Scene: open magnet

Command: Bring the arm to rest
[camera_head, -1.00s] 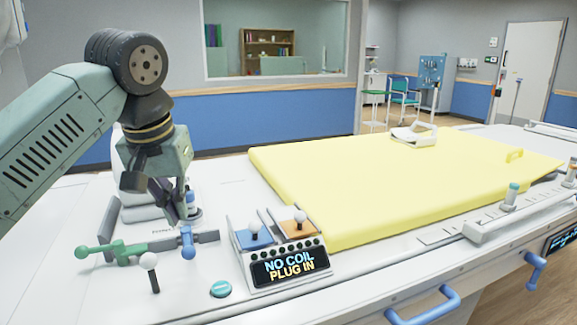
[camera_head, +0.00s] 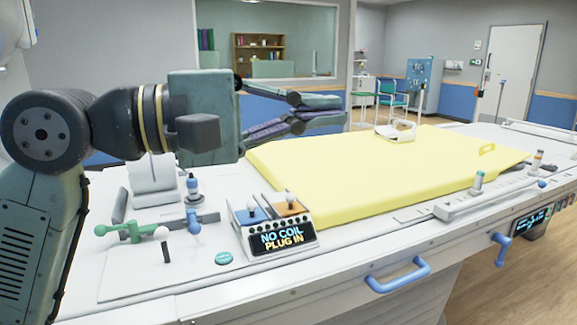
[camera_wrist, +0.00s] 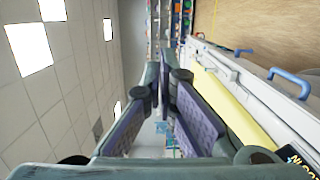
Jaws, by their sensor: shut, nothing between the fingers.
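My arm reaches in from the left in the head view, with its wrist now level above the back left of the white table (camera_head: 345,262). My gripper (camera_head: 338,109) points right, over the far edge of the yellow pad (camera_head: 380,165), and holds nothing. In the wrist view its two purple-padded fingers (camera_wrist: 165,68) come together at the tips. The gripper is apart from the table and the pad. Part of the far side of the table is hidden behind my arm.
On the table are a green and blue lever fixture (camera_head: 135,232), a white-knobbed stick (camera_head: 163,235) and a panel reading "NO COIL PLUG IN" (camera_head: 283,241). A white coil-like item (camera_head: 394,133) sits at the pad's far edge. Blue handles (camera_head: 400,275) stick out in front.

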